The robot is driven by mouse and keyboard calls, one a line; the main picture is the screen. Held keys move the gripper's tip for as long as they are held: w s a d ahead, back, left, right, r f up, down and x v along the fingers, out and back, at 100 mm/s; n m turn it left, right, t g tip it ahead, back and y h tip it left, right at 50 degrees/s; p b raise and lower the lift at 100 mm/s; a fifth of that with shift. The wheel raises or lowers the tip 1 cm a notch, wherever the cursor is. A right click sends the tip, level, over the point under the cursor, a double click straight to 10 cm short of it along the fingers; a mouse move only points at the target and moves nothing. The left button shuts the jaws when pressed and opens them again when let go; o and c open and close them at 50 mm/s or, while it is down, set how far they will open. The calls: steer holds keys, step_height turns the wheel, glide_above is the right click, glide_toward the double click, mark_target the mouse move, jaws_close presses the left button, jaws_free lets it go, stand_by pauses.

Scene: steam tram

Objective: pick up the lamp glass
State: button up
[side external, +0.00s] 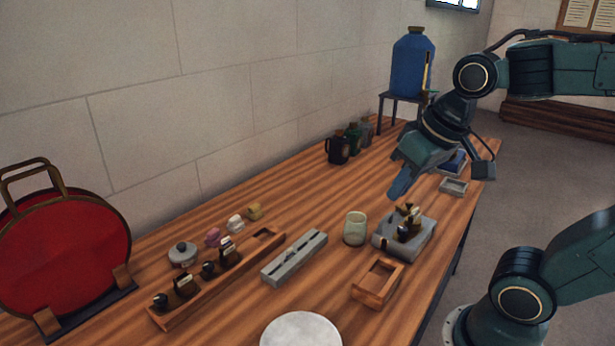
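The lamp glass appears to be the pale greenish, cup-like glass (355,229) standing upright on the wooden bench, right of the grey slotted block. My gripper (399,186) is above the bench, up and to the right of the glass and apart from it. It points down and to the left. Its fingers overlap from this side, so I cannot tell whether they are open or shut. I see nothing held at their tips.
A grey base with brass fittings (405,240) stands close right of the glass; a small wooden tray (377,281) is in front. A grey slotted block (295,257), a wooden rack (217,290) and a red disc (65,255) are to the left. Several dark cans (338,150) stand behind.

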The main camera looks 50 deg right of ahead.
steer(key=w+d+f+m+g, duration=0.25)
steer(key=w+d+m, duration=0.25)
steer(key=w+d, duration=0.25)
steer(key=m+g, duration=0.2)
steer(key=m, duration=0.4)
glide_toward(365, 218)
steer(key=shift+d+f, duration=0.15)
steer(key=shift+f, duration=3.25)
steer(key=shift+f, duration=0.1)
steer(key=shift+s+f, duration=0.1)
steer(key=shift+f, duration=2.4)
jaws_close()
